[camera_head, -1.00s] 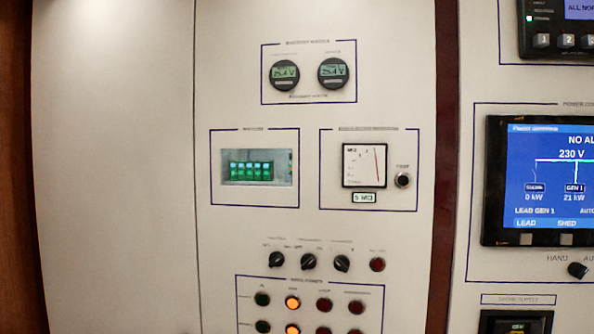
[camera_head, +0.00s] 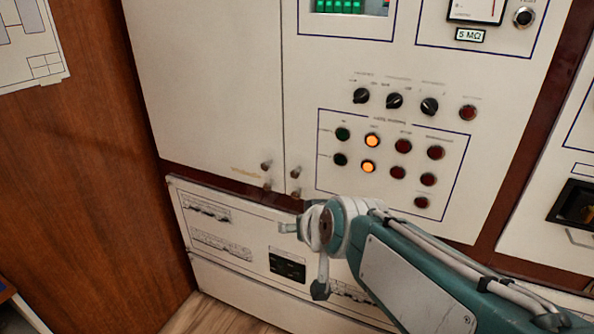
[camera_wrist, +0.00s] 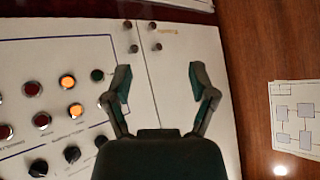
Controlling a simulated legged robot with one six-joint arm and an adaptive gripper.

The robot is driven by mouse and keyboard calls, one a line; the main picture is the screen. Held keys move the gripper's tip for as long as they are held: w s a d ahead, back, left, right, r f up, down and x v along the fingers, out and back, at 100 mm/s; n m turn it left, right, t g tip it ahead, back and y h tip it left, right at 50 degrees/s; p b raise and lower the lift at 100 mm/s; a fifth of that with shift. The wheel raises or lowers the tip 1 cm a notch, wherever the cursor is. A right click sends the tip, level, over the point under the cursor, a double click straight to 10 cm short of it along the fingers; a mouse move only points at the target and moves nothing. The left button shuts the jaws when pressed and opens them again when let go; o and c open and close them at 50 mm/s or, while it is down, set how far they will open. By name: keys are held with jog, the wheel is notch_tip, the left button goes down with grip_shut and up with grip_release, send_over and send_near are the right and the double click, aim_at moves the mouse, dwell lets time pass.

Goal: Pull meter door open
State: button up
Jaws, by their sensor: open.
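Two cream cabinet doors meet at a vertical seam in the head view: a blank left door (camera_head: 205,80) and a right door (camera_head: 320,80) carrying meters, switches and lamps. I cannot tell which is the meter door. Small round metal knobs sit near the bottom of the seam, on the left door (camera_head: 266,167) and on the right door (camera_head: 295,173). Faint yellowish lettering lies beside the left knobs. My gripper (camera_wrist: 157,72) is open and empty in the wrist view, its two fingers spread below the knobs (camera_wrist: 152,26) in that inverted picture. No contact with them shows.
A lower white panel (camera_head: 225,255) with printed lines and a black inset lies under the doors. A wooden wall (camera_head: 70,180) with a posted sheet (camera_head: 30,45) stands at left. Lit orange lamps and switches (camera_head: 394,101) cover the right door. A neighbouring cabinet stands at right.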

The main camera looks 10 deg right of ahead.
aim_at(294, 176)
jog(key=w+a+f+m+t+h, duration=0.1)
jog(key=w+m+t+h, duration=0.15)
jog(key=w, duration=0.75)
jog(key=w+a+m+t+h, duration=0.1)
jog(key=w+a+m+t, duration=0.15)
jog(key=w, duration=0.65)
jog(key=w+d+f+m+h, duration=0.2)
jog(key=w+f+m+h, duration=0.3)
jog(key=f+h, duration=0.45)
jog(key=x, duration=1)
jog(key=shift+w+d+f, duration=0.15)
jog(key=shift+w+d, duration=0.15)
jog(key=shift+d, duration=0.05)
grip_shut()
